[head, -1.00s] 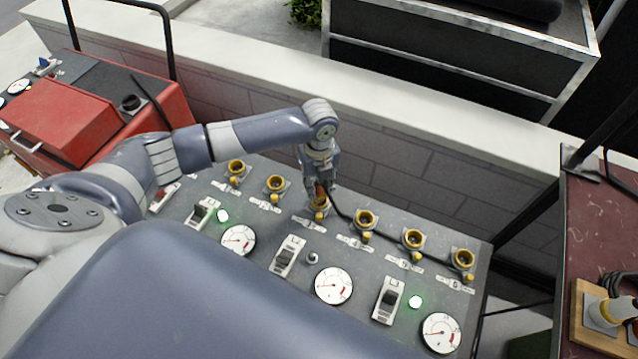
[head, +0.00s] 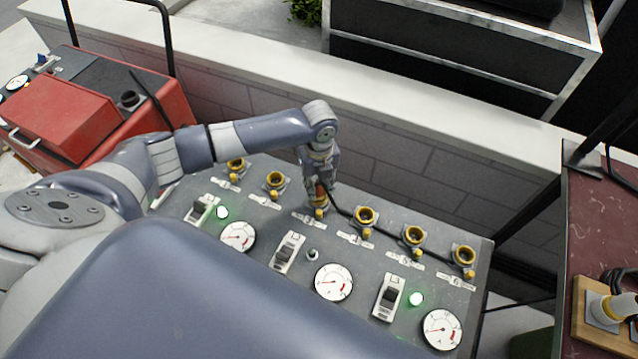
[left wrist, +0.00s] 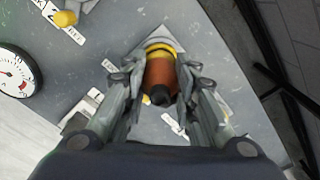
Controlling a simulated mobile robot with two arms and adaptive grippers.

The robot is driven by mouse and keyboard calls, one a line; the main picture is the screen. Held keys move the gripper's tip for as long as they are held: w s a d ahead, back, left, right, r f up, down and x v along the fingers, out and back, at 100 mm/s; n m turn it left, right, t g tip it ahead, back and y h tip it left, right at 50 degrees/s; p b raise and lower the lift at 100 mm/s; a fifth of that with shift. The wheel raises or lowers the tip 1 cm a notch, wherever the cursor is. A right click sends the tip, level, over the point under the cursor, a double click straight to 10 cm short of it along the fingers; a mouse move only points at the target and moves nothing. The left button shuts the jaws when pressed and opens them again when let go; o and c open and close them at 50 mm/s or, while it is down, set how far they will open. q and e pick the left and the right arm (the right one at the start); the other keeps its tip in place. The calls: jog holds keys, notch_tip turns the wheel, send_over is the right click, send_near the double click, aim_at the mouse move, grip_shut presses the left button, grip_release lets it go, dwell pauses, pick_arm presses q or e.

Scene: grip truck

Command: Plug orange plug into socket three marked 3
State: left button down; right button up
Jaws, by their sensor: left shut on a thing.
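My left gripper (head: 319,187) is over the third socket from the left on the grey panel (head: 265,222). In the left wrist view its fingers (left wrist: 160,85) are shut on the orange plug (left wrist: 160,76), one on each side. The plug's far end meets the yellow ring of the third socket (left wrist: 160,48); how deep it sits cannot be told. My right gripper is not in view.
Other yellow sockets stand in the same row, such as one at left (head: 275,181) and one at right (head: 365,216). A black cable (head: 342,211) runs right from the plug past these. Switches and gauges (head: 333,282) lie in front; a low wall (head: 400,165) stands behind.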

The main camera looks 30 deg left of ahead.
pick_arm(q)
jog(key=shift+f, duration=0.4)
jog(key=c, duration=1.2)
grip_release()
jog(key=o, duration=0.3)
jog(key=shift+r, duration=0.1)
jog(key=shift+r+p, duration=2.45)
jog(key=shift+p, duration=0.05)
jog(key=shift+f, duration=0.1)
